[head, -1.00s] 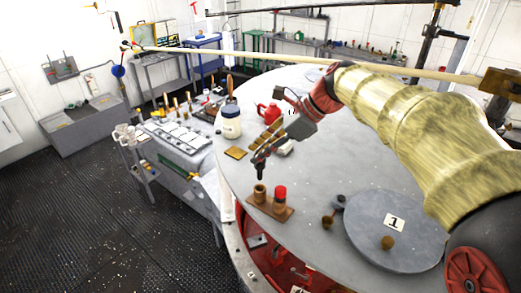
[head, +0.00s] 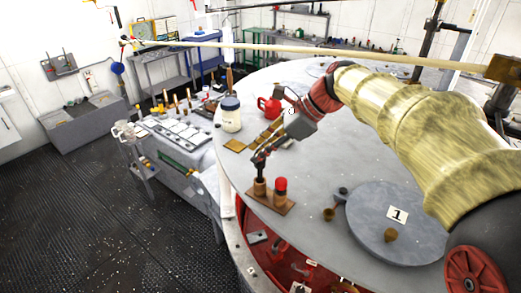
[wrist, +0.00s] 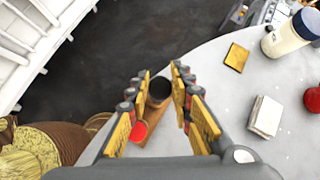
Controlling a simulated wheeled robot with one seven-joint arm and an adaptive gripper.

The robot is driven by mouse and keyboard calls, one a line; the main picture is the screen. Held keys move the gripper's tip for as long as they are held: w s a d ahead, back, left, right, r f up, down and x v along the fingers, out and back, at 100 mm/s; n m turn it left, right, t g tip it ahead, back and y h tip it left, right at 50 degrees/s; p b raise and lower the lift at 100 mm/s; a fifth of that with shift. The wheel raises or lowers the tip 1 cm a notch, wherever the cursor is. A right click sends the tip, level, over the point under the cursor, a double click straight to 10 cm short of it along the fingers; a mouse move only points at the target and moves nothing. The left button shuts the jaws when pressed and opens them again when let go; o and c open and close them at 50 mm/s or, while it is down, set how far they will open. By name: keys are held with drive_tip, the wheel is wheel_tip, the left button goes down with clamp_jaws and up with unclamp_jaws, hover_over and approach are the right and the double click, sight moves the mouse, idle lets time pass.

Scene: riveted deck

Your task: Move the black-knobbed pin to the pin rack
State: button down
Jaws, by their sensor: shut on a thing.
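My gripper (head: 260,168) is directly over the left socket of the brown pin rack (head: 285,205), fingers pointing down. In the wrist view the black-knobbed pin (wrist: 160,89) shows as a dark round top between the two fingers (wrist: 158,95), and my gripper is shut on it. Brown shows just below the knob, at the socket. How deep the pin sits in the socket is hidden. A red-topped pin (head: 281,185) stands upright in the right socket, and its red top (wrist: 138,131) also shows in the wrist view.
The rack is near the table's edge.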

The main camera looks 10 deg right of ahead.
sight(264, 163)
drive_tip(key=shift+f+b, duration=0.9)
drive_tip(key=shift+f, duration=1.75)
idle(0.9)
drive_tip(key=c, duration=1.5)
unclamp_jaws()
drive_tip(key=v, duration=1.2)
drive_tip(key=shift+s, duration=0.15)
